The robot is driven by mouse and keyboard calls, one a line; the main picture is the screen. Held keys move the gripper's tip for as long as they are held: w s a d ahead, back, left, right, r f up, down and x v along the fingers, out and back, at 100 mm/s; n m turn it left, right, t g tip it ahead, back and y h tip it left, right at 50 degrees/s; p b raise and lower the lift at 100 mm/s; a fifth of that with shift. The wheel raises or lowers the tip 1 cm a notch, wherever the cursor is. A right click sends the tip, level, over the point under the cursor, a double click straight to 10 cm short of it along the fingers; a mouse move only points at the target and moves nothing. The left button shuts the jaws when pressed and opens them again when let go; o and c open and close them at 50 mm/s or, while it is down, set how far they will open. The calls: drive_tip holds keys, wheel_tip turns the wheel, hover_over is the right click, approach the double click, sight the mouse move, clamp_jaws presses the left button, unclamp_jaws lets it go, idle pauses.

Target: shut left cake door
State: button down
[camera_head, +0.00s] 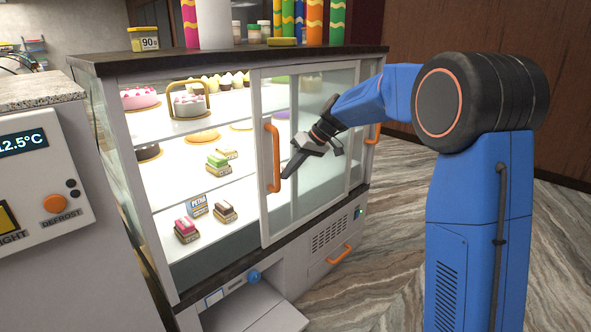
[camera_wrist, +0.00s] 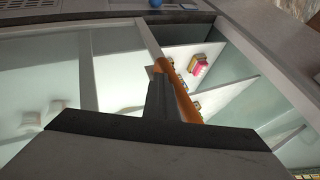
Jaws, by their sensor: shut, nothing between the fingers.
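The cake case (camera_head: 110,65) has sliding glass doors on its front. The left cake door (camera_head: 310,165) has a pale frame and an orange vertical handle (camera_head: 273,158). It stands slid to the right, and the left part of the front is open onto the shelves. My gripper (camera_head: 289,172) is shut and empty in front of the door, with its tips just right of the handle. In the wrist view my gripper (camera_wrist: 158,80) reaches beside the orange handle (camera_wrist: 178,88); I cannot tell whether they touch.
Cakes and sweets, such as a pink cake (camera_head: 139,98), sit on the shelves behind the opening. A second orange handle (camera_head: 373,134) is on the right side. A control panel (camera_head: 40,170) stands at the left. The marble floor (camera_head: 375,270) in front is clear.

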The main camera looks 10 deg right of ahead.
drive_tip(key=s+a, duration=1)
drive_tip(key=a, duration=0.4)
drive_tip(key=s+a, duration=1)
drive_tip(key=a, duration=0.4)
drive_tip(key=shift+s, duration=0.15)
